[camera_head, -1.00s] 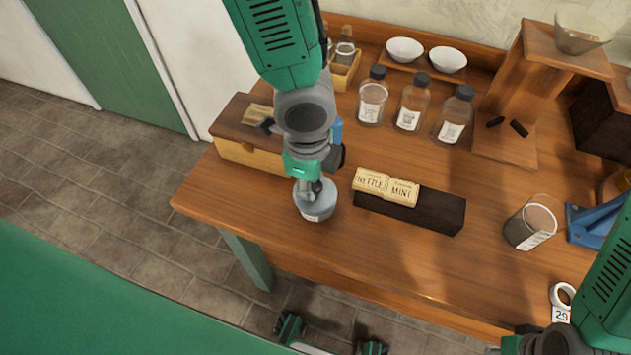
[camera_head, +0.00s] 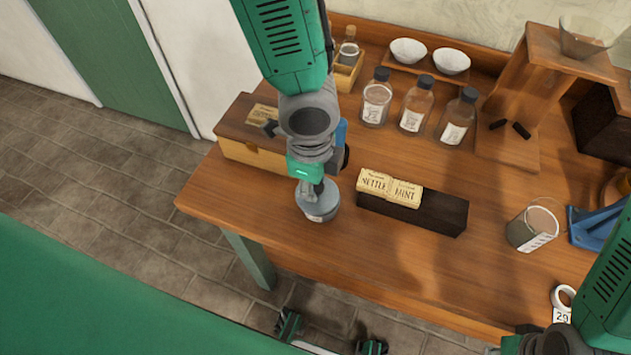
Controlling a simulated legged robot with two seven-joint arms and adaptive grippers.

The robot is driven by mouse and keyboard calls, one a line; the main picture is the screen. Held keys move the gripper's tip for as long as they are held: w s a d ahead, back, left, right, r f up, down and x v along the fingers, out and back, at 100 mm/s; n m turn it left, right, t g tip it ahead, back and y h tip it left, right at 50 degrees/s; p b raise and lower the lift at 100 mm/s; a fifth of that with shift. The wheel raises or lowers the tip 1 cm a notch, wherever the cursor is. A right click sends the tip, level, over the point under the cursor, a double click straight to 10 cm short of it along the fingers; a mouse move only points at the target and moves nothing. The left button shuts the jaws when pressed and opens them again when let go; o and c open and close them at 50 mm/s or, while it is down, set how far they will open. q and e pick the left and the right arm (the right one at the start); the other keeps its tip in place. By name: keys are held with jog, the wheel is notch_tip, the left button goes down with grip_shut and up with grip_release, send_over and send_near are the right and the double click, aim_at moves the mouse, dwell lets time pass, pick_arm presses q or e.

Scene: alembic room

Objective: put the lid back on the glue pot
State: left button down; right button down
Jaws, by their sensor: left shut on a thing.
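The glue pot (camera_head: 320,212) is a small round grey vessel with a pale label, upright near the table's front left edge. Its round grey lid (camera_head: 311,204) shows at the pot's top, under my left gripper. My left gripper (camera_head: 313,190) points down from above and is shut on the lid's top. The fingers hide part of the lid, and I cannot tell whether it sits fully on the rim. My right arm shows at the lower right corner, but its fingers are out of the picture.
A wooden box (camera_head: 255,150) stands behind left. Labelled bottles (camera_head: 414,103) stand further back. The front middle is clear.

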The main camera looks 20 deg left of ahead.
pick_arm(q)
jog(key=shift+d, duration=0.15)
jog(key=c, duration=1.4)
grip_release()
jog(key=shift+d, duration=0.15)
jog(key=o, duration=0.5)
jog(key=shift+a, duration=0.25)
